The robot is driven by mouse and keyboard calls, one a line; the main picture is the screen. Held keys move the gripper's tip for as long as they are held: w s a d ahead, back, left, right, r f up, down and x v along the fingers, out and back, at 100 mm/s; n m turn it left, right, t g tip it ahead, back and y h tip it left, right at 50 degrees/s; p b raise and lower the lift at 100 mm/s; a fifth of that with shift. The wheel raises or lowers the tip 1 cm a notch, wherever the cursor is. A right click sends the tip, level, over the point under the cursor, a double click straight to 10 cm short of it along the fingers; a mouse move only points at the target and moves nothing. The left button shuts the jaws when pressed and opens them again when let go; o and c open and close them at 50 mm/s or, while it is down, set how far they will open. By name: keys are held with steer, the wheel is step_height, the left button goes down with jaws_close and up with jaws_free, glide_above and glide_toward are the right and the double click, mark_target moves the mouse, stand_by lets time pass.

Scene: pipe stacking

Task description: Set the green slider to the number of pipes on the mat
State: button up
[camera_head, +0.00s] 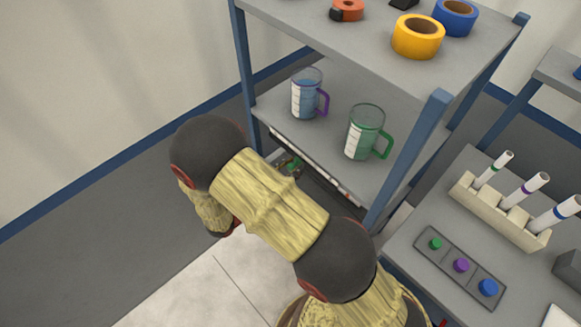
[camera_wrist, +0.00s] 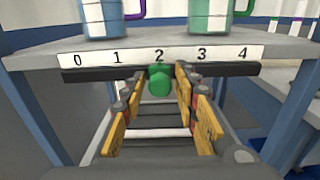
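The green slider (camera_wrist: 159,82) sits on a dark rail (camera_wrist: 90,74) under a white number strip (camera_wrist: 137,57) marked 0 to 4. Its knob is below the 2. My gripper (camera_wrist: 160,92) is open, with one yellow finger on each side of the slider and narrow gaps at the knob. In the head view, my arm partly hides the gripper and the slider (camera_head: 293,164) at the lower shelf's front edge. I cannot make out a mat with pipes in either view.
A purple-handled jug (camera_head: 306,95) and a green-handled jug (camera_head: 365,133) stand on the shelf above the rail. Tape rolls (camera_head: 417,37) lie on the top shelf. At right, a rack (camera_head: 470,193) holds white banded tubes behind a grey panel (camera_head: 430,260) with coloured knobs.

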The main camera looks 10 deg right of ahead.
steer(key=c, duration=0.6)
jaws_close()
